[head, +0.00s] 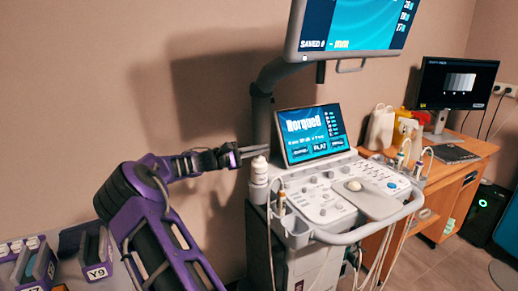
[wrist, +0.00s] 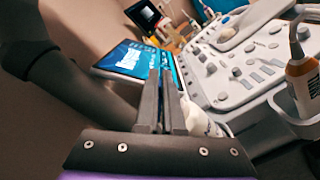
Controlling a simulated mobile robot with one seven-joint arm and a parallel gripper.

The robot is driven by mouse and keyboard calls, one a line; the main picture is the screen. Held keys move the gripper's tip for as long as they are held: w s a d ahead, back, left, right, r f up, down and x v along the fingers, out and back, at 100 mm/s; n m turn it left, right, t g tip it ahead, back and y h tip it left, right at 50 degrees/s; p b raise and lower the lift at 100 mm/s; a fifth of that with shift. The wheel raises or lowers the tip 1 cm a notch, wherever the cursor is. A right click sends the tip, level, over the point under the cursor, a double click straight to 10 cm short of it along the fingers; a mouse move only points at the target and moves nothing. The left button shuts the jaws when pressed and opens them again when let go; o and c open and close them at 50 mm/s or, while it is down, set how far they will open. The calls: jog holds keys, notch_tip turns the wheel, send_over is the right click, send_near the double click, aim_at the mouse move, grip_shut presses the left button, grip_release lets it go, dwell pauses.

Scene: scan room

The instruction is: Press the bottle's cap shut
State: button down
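A white bottle (head: 259,174) stands upright at the left end of the ultrasound console, below the small screen. Its top is white; I cannot tell how the cap sits. My gripper (head: 267,150) reaches in from the left, with its fingertips just above the bottle's top. In the head view I cannot tell whether they touch it. In the wrist view, my gripper (wrist: 166,75) has its two dark fingers side by side with almost no gap and nothing between them. The white bottle (wrist: 203,120) shows just right of the fingers, partly hidden by them.
The console (head: 320,201) with its keys and trackball lies right of the bottle. The small screen (head: 312,134) stands close behind the fingertips, and a monitor (head: 352,25) hangs above. A probe (wrist: 299,70) sits in a holder at the console's edge.

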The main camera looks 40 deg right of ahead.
jog(key=shift+s+a+f+m, duration=0.1)
jog(key=shift+s+f+m, duration=0.15)
jog(key=shift+f+m, duration=0.75)
jog(key=shift+s+a+f+m, duration=0.15)
jog(key=shift+s+m, duration=0.1)
jog(key=shift+m, duration=1.5)
jog(key=shift+s+d+f+m, duration=0.1)
jog(key=shift+s+f+m, duration=0.15)
jog(key=shift+f+m, duration=0.75)
jog(key=shift+r+m, duration=0.3)
jog(key=shift+m, duration=0.15)
jog(key=c, duration=1)
grip_release()
